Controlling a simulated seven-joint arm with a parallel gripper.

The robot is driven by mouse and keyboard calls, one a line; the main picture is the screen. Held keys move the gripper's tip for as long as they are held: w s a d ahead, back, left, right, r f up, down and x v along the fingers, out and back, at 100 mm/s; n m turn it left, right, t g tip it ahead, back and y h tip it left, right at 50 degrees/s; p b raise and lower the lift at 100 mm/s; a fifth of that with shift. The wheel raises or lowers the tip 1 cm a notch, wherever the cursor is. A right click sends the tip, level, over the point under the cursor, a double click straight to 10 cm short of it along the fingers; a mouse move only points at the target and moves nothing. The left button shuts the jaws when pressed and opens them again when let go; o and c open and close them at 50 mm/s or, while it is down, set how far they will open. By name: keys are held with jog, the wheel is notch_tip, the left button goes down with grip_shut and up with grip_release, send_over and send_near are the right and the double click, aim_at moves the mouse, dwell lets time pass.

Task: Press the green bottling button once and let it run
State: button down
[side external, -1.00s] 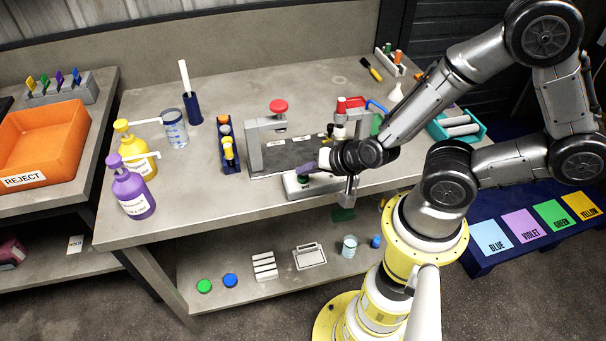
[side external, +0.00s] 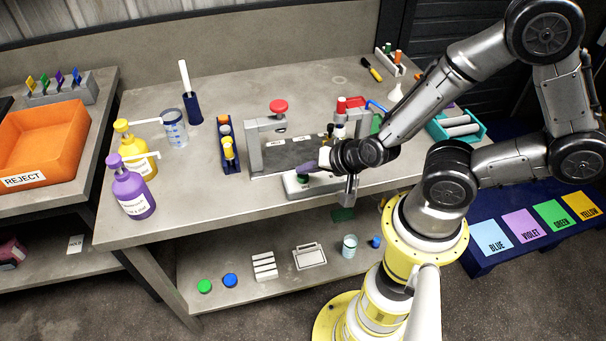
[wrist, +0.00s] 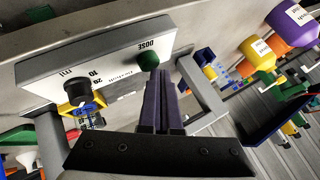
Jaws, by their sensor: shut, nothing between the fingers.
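The green button (wrist: 148,61) sits on a pale control box (wrist: 95,60), beside the word DOSE. In the side view the green button (side external: 302,179) shows partly under my gripper (side external: 303,168), at the bench's front edge. My gripper (wrist: 165,75) is shut and empty, its dark purple fingers side by side. The fingertips are right beside the button in the wrist view; I cannot tell whether they touch it.
A grey frame with a red knob (side external: 278,106) stands behind the box. A blue rack (side external: 227,150) with vials is left of it. Yellow (side external: 137,160) and purple (side external: 131,190) pump bottles and a beaker (side external: 174,130) stand further left.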

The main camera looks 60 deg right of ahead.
jog(key=shift+r, duration=0.5)
jog(key=shift+r, duration=2.5)
jog(key=shift+w+d+r, duration=0.1)
jog(key=shift+r, duration=0.15)
notch_tip(320, 180, up, 9)
jog(key=t, duration=0.2)
send_over(306, 178)
jog(key=w, duration=0.3)
notch_tip(306, 178, up, 6)
jog(key=s+a+n+y, duration=0.2)
jog(key=a+n, duration=0.1)
jog(key=n, duration=0.1)
jog(key=s+d+n+g, duration=0.1)
jog(key=s+n+g, duration=0.4)
jog(key=s, duration=0.7)
jog(key=shift+s+d+n+h, duration=0.3)
jog(key=shift+s+d+n, duration=0.1)
jog(key=shift+n, duration=0.5)
